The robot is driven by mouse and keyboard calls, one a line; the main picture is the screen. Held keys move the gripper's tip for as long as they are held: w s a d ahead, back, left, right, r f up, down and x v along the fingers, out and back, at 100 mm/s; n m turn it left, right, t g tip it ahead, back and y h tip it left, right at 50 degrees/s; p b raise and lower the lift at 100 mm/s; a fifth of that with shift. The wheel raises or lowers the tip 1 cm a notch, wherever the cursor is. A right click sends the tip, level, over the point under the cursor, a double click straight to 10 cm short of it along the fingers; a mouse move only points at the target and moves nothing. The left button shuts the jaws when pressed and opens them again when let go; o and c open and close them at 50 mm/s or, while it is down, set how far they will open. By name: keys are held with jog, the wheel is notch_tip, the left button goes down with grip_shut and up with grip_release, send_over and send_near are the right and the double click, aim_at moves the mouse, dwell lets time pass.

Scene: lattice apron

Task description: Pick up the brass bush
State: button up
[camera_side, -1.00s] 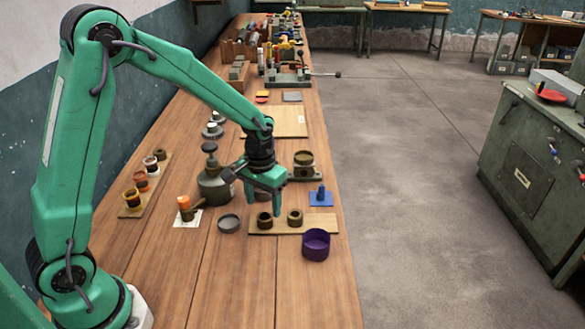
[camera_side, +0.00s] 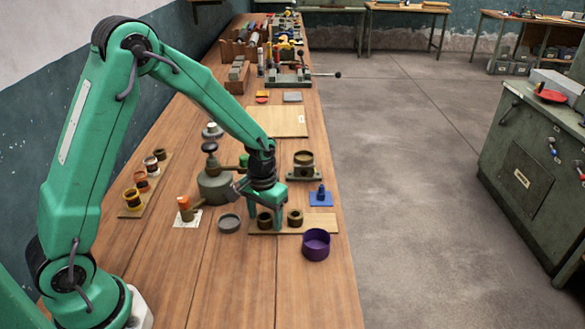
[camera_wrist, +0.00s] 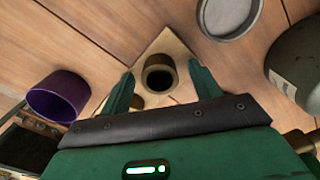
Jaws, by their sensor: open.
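Two short brownish hollow bushes stand upright on a pale wooden strip (camera_side: 322,223): a left one (camera_side: 265,221) and a right one (camera_side: 295,217). I cannot tell by colour which is the brass bush. My gripper (camera_side: 266,212) is open and points down at the left bush. In the wrist view, one brassy bush (camera_wrist: 159,74) with a dark bore stands ahead of and between the open fingers (camera_wrist: 162,88), apart from both.
A purple cup (camera_side: 316,244) stands in front of the strip, a grey dish (camera_side: 229,222) to its left. A bearing block (camera_side: 304,165) and a blue part (camera_side: 321,194) stand behind the strip. The front table is clear.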

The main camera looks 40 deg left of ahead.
jog(key=c, duration=1.2)
jog(key=shift+o, duration=0.2)
jog(key=shift+r, duration=0.15)
jog(key=shift+r, duration=0.5)
notch_tip(320, 180, up, 3)
jog(key=shift+r, duration=0.1)
jog(key=s+d+r, duration=0.6)
jog(key=d, duration=0.4)
jog(key=shift+r, duration=0.25)
